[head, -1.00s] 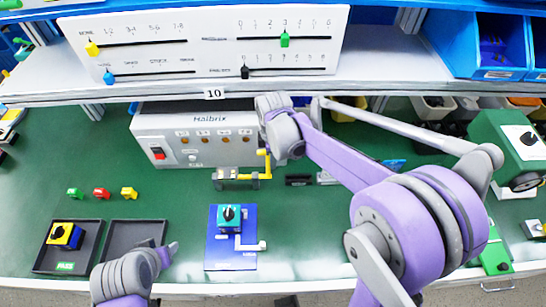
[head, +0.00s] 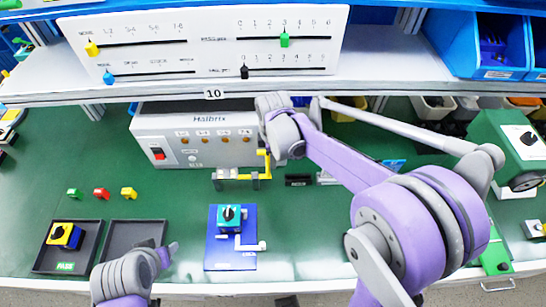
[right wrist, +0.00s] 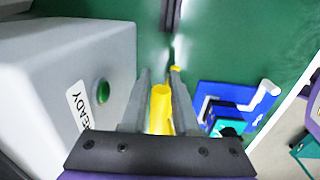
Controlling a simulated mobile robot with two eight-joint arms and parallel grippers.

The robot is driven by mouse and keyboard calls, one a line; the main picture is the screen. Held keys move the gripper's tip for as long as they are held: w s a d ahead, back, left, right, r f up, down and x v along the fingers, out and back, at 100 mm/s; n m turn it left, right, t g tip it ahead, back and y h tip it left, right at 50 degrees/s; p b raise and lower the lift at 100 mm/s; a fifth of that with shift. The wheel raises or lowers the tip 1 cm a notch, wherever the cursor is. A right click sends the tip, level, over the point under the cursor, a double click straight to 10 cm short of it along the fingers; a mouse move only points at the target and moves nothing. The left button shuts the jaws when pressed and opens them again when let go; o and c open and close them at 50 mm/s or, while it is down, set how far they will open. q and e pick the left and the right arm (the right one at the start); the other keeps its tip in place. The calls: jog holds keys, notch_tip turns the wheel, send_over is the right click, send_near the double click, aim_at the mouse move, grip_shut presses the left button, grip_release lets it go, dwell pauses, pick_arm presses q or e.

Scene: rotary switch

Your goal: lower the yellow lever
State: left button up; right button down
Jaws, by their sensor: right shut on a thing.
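In the head view my right wrist hides most of that gripper and the lever's top. My left gripper (head: 171,250) is low at the left, over the right dark tray's edge, far from the lever. Its jaw opening is unclear.
The grey Malbrix box (head: 200,150) stands just behind the clamp. A blue plate (head: 229,258) with a rotary switch (head: 229,215) and white handle lies in front. Dark trays (head: 90,262) lie at left. A shelf (head: 220,90) overhangs the back.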

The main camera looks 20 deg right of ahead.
jog(key=shift+a, duration=0.15)
pick_arm(q)
notch_tip(320, 180, down, 6)
jog(key=s+b, duration=0.2)
jog(key=b, duration=0.3)
jog(key=shift+f, duration=0.15)
pick_arm(e)
jog(key=s+a+f+t+h, duration=0.2)
jog(key=s+f+t, duration=0.1)
jog(key=s+t, duration=0.5)
jog(key=shift+t+h, duration=0.3)
jog(key=shift+a, duration=0.1)
dwell(0.7)
